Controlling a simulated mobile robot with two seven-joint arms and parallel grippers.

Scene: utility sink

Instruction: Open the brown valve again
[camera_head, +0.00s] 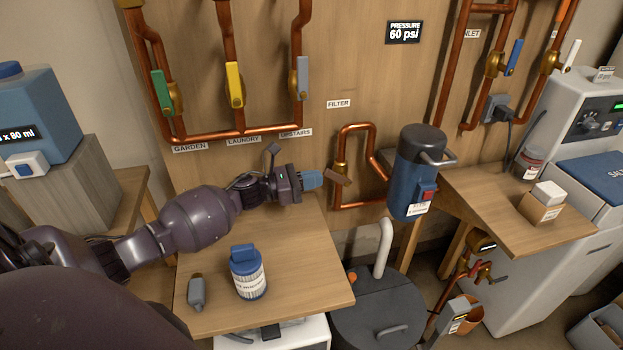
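The brown valve handle (339,177) sits on the brass valve at the left leg of the copper filter loop (343,140), below the FILTER label (339,104). The handle lies mostly crosswise to the vertical pipe, its right end tilted a little down. My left gripper (314,180) reaches in from the left, its blue-tipped end just left of the handle. I cannot tell whether the tip touches the handle, or how far apart the fingers are. My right gripper is not in view.
The blue filter housing (417,165) hangs right of the loop. Below my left arm, a wooden table (310,270) holds a blue-lidded jar (248,272) and a small grey item (197,292). Green (160,92), yellow (235,84) and grey (302,76) handles are on the upper pipes.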

